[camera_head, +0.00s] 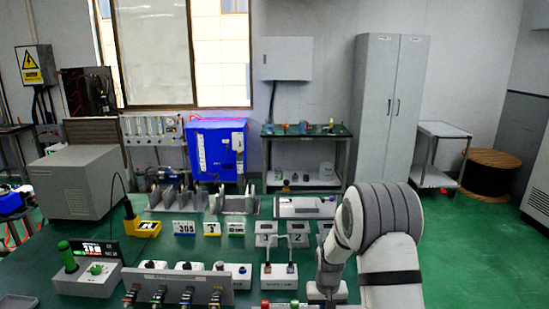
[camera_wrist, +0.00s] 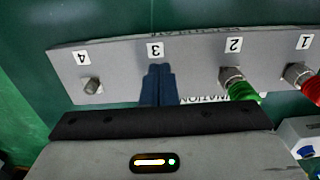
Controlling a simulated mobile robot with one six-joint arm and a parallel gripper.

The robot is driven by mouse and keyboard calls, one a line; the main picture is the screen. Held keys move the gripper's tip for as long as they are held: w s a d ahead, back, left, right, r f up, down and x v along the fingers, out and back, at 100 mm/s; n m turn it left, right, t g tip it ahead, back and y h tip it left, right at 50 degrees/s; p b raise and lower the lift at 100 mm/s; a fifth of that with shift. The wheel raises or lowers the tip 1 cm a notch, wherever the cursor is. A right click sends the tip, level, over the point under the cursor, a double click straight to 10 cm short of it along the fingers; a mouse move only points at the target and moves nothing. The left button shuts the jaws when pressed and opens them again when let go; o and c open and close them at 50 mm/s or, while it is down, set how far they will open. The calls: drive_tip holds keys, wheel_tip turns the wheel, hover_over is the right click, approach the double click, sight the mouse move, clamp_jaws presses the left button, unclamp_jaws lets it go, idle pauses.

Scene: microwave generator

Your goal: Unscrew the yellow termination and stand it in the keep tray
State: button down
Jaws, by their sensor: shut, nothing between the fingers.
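In the wrist view, a grey panel (camera_wrist: 120,60) bears upside-down labels 1 to 4. A red termination (camera_wrist: 312,90) is at position 1 and a green termination (camera_wrist: 240,88) at position 2. Position 4 has a bare metal connector (camera_wrist: 92,86). My gripper (camera_wrist: 160,70) is shut, its blue fingers together over the panel just below label 3, hiding whatever is there. Nothing shows between the fingers. I cannot make out the yellow termination in the wrist view. I cannot identify the keep tray with certainty in either view.
In the head view, a grey bracket (camera_head: 165,282) with several coloured fittings stands at the front of the green table. A white box with a green knob (camera_head: 95,269) is left of it. Trays, small number signs (camera_head: 184,228) and a yellow device (camera_head: 146,228) lie behind.

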drive_tip(key=shift+w+d+r+b, duration=0.15)
drive_tip(key=shift+d+b, duration=0.25)
drive_tip(key=shift+b, duration=0.65)
idle(0.5)
drive_tip(key=shift+s+d, duration=0.1)
drive_tip(key=shift+s, duration=0.3)
wheel_tip(320, 180, up, 6)
drive_tip(key=p, duration=0.3)
drive_tip(key=shift+s, duration=0.1)
